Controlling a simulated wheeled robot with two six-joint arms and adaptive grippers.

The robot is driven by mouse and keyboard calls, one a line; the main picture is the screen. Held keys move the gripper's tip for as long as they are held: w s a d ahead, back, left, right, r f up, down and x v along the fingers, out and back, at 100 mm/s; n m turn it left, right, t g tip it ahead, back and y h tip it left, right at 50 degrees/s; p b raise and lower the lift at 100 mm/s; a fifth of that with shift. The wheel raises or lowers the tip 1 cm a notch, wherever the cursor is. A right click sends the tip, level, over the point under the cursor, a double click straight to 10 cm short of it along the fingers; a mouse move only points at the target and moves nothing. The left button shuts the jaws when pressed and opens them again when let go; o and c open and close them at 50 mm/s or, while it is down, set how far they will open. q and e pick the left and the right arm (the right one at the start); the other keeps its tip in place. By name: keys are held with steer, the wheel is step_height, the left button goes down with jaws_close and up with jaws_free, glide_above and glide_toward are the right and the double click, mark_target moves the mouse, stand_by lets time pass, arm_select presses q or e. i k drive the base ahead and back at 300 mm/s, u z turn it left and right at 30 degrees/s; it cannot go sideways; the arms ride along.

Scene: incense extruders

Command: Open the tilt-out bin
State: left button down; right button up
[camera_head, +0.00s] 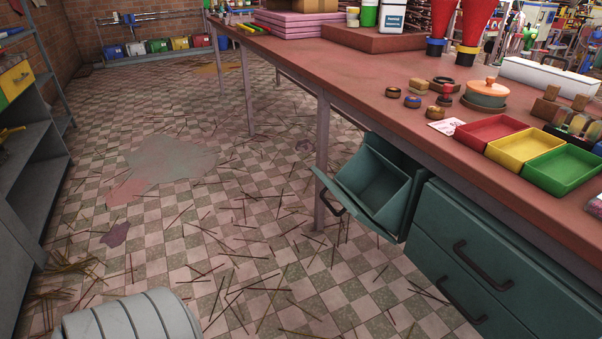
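The tilt-out bin (375,181) is a dark green, open-topped box under the near side of the long workbench, left of the green drawers. It is tilted outward, with its top leaning away from the cabinet, and I can see into its hollow inside, which looks empty. Its front panel faces down and left and carries a dark handle (333,204). Neither of my grippers shows in this view.
The reddish-brown workbench (384,72) carries red, yellow and green trays (566,169). Green drawers (478,262) with dark handles are right of the bin. Thin sticks litter the checkered floor. A grey shelf (40,150) stands left. A ribbed grey drum-like object (130,318) is bottom left.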

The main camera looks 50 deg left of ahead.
mark_target(375, 192)
steer(key=z, duration=0.05)
steer(key=k, duration=0.8)
steer(key=u, duration=0.95)
steer(key=i, duration=1.05)
steer(key=z, duration=0.3)
